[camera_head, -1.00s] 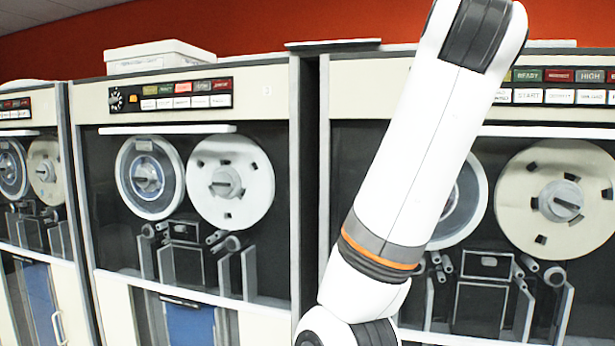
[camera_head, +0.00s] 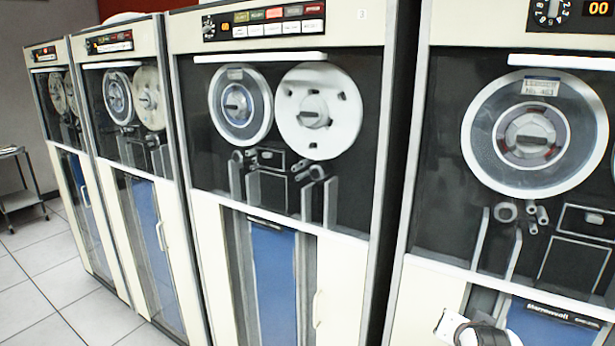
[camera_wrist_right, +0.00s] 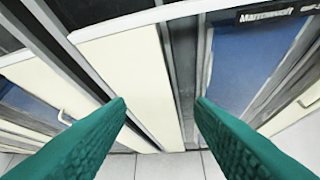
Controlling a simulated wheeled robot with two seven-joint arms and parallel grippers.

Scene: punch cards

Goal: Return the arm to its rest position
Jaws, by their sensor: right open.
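My right gripper (camera_wrist_right: 160,108) shows in the right wrist view as two teal ridged fingers, spread apart with nothing between them. Beyond the fingers are a cream cabinet panel (camera_wrist_right: 125,75) and pale floor tiles (camera_wrist_right: 155,166). In the head view only a small white and black piece of my arm (camera_head: 485,334) shows at the bottom right, in front of the nearest cabinet's lower part. The gripper's fingers are not visible there. My left gripper is in neither view.
A row of tape-drive cabinets (camera_head: 345,270) with reels and glass fronts runs across the head view. Open tiled floor (camera_head: 40,285) lies at the lower left. A small metal side table (camera_head: 22,200) stands at the far left.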

